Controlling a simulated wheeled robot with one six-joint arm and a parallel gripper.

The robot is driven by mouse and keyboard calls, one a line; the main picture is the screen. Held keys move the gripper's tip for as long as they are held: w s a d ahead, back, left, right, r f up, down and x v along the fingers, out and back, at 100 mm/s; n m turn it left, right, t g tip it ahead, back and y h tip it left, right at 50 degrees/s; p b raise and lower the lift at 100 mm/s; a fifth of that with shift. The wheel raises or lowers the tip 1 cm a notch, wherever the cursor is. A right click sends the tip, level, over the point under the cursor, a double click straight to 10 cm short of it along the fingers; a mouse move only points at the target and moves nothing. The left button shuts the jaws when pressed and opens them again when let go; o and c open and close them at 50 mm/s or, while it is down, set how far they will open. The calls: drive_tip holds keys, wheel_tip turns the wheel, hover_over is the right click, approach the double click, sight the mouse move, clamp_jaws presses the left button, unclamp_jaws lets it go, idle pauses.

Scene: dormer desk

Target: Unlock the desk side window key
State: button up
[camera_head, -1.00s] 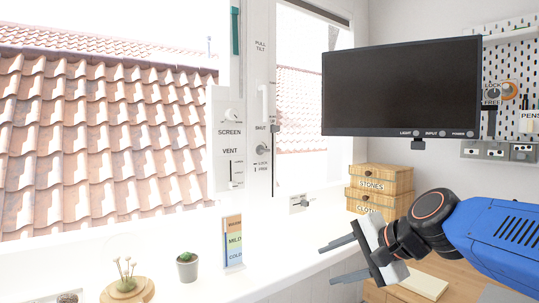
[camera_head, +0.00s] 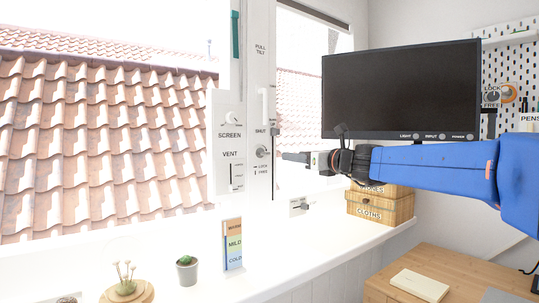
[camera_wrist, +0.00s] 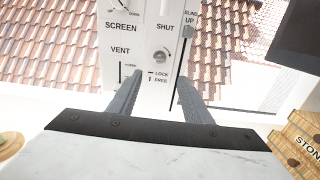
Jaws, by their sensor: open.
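The window key (camera_head: 262,152) is a small round grey knob on the white window post, below the word SHUT and above the LOCK and FREE marks. It also shows in the wrist view (camera_wrist: 159,57), ahead of and between my fingers. My gripper (camera_head: 283,156) is to the right of the key at about its height in the head view. In the wrist view my gripper (camera_wrist: 158,85) is open, with its two grey fingers apart and nothing between them. I cannot tell the exact gap from the fingertips to the key.
A SCREEN dial (camera_head: 231,118) and a VENT slider (camera_head: 236,176) sit left of the key. A blind slider (camera_wrist: 188,32) is close by the right finger. The monitor (camera_head: 400,88) hangs behind my arm. A cactus pot (camera_head: 187,270) and a colour card (camera_head: 232,245) stand on the sill.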

sight(268, 153)
drive_tip(key=x, duration=1.5)
drive_tip(key=shift+w+a+f, duration=0.1)
drive_tip(key=c, duration=1.1)
